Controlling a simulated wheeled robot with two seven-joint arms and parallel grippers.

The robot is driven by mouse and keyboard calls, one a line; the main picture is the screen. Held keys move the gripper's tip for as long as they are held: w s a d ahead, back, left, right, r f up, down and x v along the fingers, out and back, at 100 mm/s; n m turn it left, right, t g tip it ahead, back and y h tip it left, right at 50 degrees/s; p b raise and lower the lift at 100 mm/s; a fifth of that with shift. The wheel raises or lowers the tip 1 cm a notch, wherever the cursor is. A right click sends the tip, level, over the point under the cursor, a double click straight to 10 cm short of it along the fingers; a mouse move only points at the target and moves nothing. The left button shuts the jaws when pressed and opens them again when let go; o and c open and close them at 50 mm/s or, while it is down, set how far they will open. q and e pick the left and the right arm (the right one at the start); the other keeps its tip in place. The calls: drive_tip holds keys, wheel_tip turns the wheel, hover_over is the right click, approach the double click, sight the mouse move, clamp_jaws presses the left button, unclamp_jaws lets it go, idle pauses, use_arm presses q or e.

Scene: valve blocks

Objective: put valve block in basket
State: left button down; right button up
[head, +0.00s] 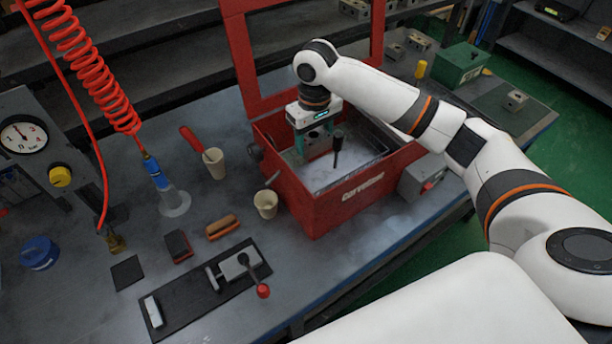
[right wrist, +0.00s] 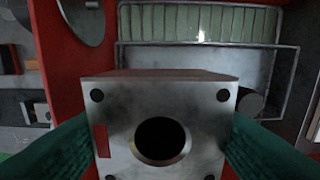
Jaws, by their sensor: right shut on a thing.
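My right gripper (head: 318,146) is over the inside of the red parts washer (head: 345,205), with its lid raised. In the right wrist view its teal fingers (right wrist: 158,130) are shut on both sides of a grey metal valve block (right wrist: 190,100). The block has a large round hole and small corner holes. In the head view the fingers mostly hide the block. A wire basket (right wrist: 297,58) shows beyond the block in the right wrist view, inside the washer. I cannot tell whether block and basket touch. My left gripper is not in view.
A black nozzle (head: 338,140) stands up in the washer beside the gripper. Another metal block (head: 516,99) lies at the right, near a green box (head: 460,64). Cups, a brush (head: 221,227) and a black fixture plate (head: 180,303) occupy the bench left of the washer.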

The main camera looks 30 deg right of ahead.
drive_tip(key=shift+f, duration=0.5)
drive_tip(key=shift+f+b, duration=0.2)
drive_tip(key=shift+b, duration=0.15)
hover_over(312, 180)
wheel_tip(312, 180, down, 6)
drive_tip(key=shift+r+p, duration=0.25)
drive_tip(key=shift+p, duration=0.2)
wheel_tip(312, 180, down, 4)
drive_tip(key=shift+r, duration=0.15)
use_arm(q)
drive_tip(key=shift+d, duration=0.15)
use_arm(e)
drive_tip(key=shift+f, duration=0.35)
drive_tip(key=o, duration=1.3)
drive_tip(key=shift+f, duration=0.15)
